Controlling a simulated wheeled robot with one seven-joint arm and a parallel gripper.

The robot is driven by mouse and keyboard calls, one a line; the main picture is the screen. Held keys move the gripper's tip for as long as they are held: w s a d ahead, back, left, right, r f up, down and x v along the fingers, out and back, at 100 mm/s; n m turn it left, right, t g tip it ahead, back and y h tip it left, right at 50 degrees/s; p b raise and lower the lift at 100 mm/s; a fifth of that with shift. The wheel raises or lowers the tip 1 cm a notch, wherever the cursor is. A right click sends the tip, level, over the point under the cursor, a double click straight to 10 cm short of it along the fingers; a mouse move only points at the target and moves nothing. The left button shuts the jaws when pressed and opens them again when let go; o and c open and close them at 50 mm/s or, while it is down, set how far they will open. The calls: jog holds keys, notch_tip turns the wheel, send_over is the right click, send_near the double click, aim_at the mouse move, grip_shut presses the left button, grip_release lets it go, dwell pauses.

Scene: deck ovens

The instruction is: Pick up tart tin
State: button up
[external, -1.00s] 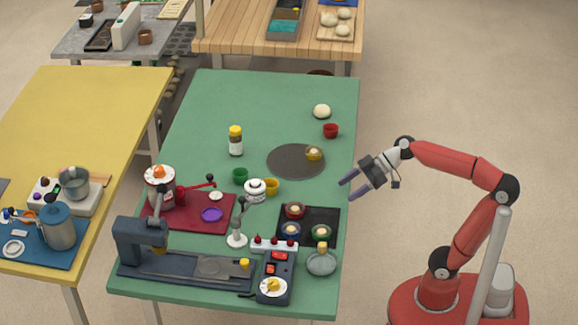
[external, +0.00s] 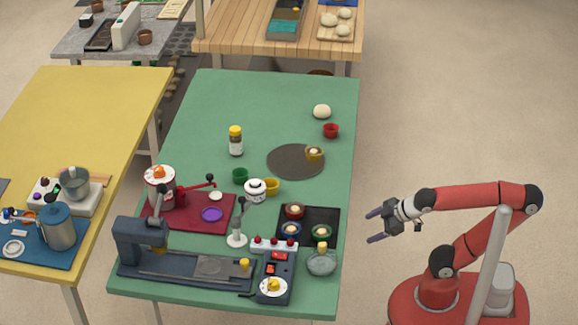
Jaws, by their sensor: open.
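Several small round tins or cups stand on the green table. The red (external: 294,210), blue (external: 290,230) and green (external: 321,233) ones sit with pale contents on a black tray (external: 328,213). Another red cup (external: 331,130), a dark green one (external: 240,176) and a yellow one (external: 271,186) stand apart. A purple one (external: 211,215) sits on the dark red mat. I cannot tell which is the tart tin. My gripper (external: 373,226) is open and empty, just off the table's right edge, pointing left towards the black tray.
On the green table (external: 215,100), a grey round plate (external: 283,163) holds a small brown item. A dark machine (external: 140,242), a control box (external: 279,268) and a glass bowl (external: 321,263) crowd the front. The table's far left is clear.

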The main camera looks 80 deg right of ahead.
jog(key=shift+o, duration=0.3)
jog(key=s+f+m+g+b, duration=0.1)
jog(key=s+f+m+g, duration=0.1)
jog(key=f, duration=0.3)
jog(key=shift+s+g+y, duration=0.4)
jog(key=shift+s+g, duration=0.2)
jog(key=shift+g, duration=0.1)
jog(key=shift+s+a+f+m+g, duration=0.25)
jog(key=shift+s+m+g, duration=0.05)
jog(key=shift+s, duration=0.05)
